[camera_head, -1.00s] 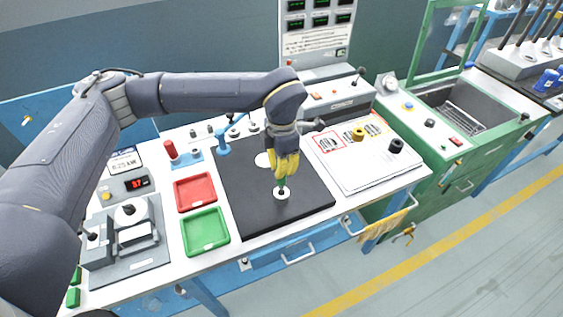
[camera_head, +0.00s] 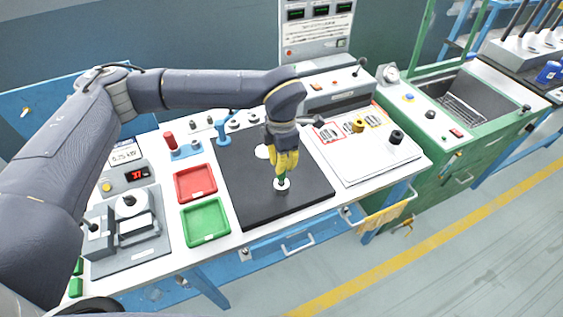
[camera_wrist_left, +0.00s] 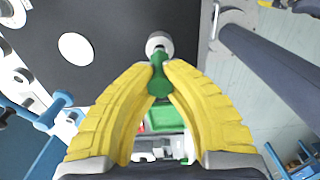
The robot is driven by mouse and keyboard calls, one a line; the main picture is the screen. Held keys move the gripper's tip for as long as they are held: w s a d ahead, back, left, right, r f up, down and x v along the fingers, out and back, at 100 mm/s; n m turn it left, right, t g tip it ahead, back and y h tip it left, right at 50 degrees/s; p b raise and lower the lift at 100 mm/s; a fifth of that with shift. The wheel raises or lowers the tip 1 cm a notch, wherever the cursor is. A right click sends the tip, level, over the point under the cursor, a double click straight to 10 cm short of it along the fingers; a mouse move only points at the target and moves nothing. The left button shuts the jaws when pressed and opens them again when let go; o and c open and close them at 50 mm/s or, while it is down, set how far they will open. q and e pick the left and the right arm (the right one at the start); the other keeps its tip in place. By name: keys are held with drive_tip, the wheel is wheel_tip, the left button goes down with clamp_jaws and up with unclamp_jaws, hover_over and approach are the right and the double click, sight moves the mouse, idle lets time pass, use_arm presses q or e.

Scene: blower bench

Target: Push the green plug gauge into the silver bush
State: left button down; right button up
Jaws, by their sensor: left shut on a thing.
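My left gripper (camera_head: 283,176) has yellow ribbed fingers and points down over the black mat (camera_head: 305,205). It is shut on the green plug gauge (camera_wrist_left: 159,82), which also shows as a small green piece below the fingers in the head view. The silver bush (camera_head: 282,185) stands on the mat directly under the gauge. In the left wrist view the bush (camera_wrist_left: 158,41) is at the gauge's far end. The two appear to meet there; how deep the gauge sits is hidden. My right gripper is not in view.
A white disc (camera_head: 262,152) lies on the mat behind the gripper. Red (camera_head: 196,184) and green (camera_head: 205,222) trays stand left of the mat. A white board (camera_head: 365,155) with yellow and black rings is at right. The mat's front is clear.

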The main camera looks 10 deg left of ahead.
use_arm(q)
drive_tip(key=shift+f, duration=1.5)
idle(1.2)
drive_tip(key=c, duration=1.4)
unclamp_jaws()
drive_tip(key=shift+c, duration=0.2)
wheel_tip(320, 180, up, 12)
